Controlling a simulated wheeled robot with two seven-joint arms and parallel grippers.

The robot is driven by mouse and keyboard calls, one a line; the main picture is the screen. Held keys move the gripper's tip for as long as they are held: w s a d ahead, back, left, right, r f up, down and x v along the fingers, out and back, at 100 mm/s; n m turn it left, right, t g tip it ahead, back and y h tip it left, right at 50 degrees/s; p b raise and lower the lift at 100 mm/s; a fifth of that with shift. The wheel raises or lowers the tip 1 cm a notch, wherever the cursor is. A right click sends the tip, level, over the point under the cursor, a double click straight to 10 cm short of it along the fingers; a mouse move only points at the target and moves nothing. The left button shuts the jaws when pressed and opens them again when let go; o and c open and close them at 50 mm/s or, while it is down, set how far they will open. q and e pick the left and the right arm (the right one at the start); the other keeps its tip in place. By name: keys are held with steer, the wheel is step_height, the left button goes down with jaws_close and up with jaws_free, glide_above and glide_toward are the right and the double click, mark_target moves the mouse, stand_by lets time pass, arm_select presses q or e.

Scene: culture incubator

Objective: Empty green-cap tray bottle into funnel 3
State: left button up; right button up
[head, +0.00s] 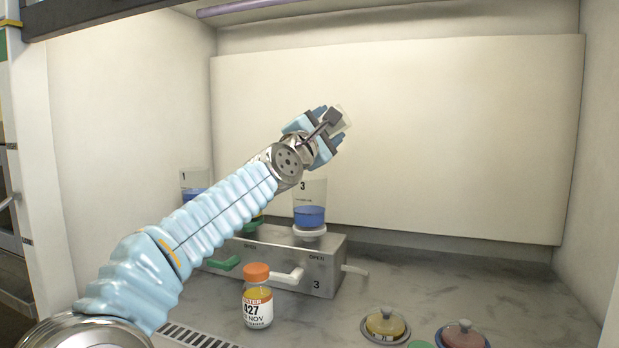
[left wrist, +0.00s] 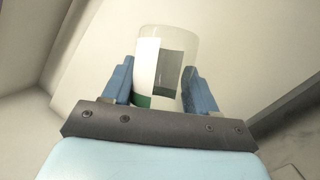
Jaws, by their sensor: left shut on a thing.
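My left gripper (head: 326,130) is shut on a clear bottle (head: 341,121), held tilted high above and slightly right of funnel 3. In the left wrist view the bottle (left wrist: 178,52) sits between the two blue fingers (left wrist: 158,88). It shows a white label and a green patch low on its left; I see no liquid in it, and its mouth cannot be made out. Funnel 3 (head: 310,191) is a clear cup marked 3, with blue liquid (head: 309,215) in its lower part. It stands on the steel manifold (head: 322,262). My right gripper is not in view.
Funnel 1 (head: 194,178), with blue liquid, stands partly behind my left arm. The manifold has a green handle (head: 222,264) and white handles (head: 288,278). An orange-capped bottle (head: 257,303) stands in front. Round yellow (head: 385,324) and red (head: 462,336) lidded items lie front right.

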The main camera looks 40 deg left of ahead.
arm_select(q)
steer(key=shift+s+a+r+n+y, duration=0.1)
steer(key=shift+a+n+y, duration=0.1)
steer(key=shift+n, duration=0.3)
steer(key=shift+s+a+r+n+y, duration=0.1)
steer(key=shift+n+y, duration=0.1)
steer(key=shift+n, duration=0.3)
stand_by(0.8)
